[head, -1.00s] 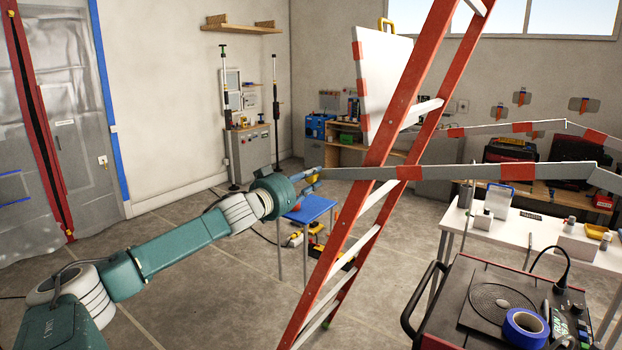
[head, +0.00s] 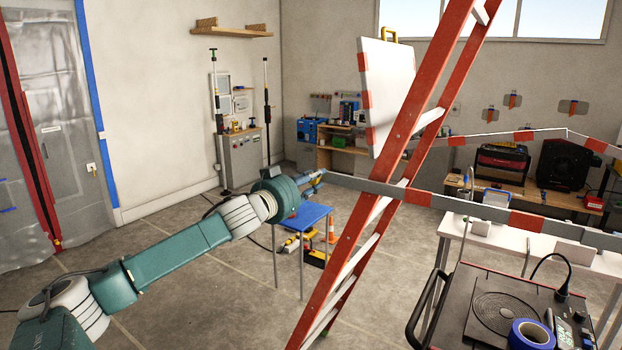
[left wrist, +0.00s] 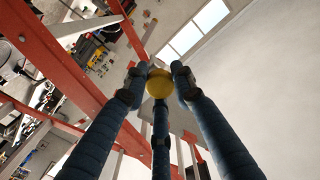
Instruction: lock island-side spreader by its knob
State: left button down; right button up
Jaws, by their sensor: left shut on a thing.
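A stepladder (head: 408,120) with red rails and pale steps stands right of my left arm. A near spreader bar (head: 460,206), pale with red bands, runs from beside my left gripper (head: 318,178) across the ladder to the right edge. A second banded bar (head: 500,137) lies farther back. In the left wrist view, my left gripper (left wrist: 159,80) has its blue fingers closed around a yellow round knob (left wrist: 159,84). The fingers hide the knob in the head view. I cannot tell whether the spreader is locked. My right gripper is not in view.
A white panel (head: 387,95) with red edge patches and a yellow handle is behind the ladder. A blue table (head: 306,217) stands below my left gripper. A black device (head: 495,310) with blue tape is at the lower right. The floor at lower centre is clear.

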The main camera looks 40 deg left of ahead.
pick_arm(q)
jog(key=shift+a+r+t, duration=0.1)
jog(key=shift+r+t, duration=0.2)
jog(key=shift+r, duration=0.3)
jog(key=c, duration=1.8)
grip_release()
jog(key=shift+r, duration=0.1)
jog(key=o, duration=0.3)
jog(key=shift+o, duration=0.2)
jog(key=shift+f, duration=0.3)
jog(key=shift+s+f, duration=0.2)
jog(key=shift+f, duration=0.05)
jog(key=s+d, duration=0.1)
jog(key=s, duration=1)
jog(key=shift+s+d+r, duration=0.25)
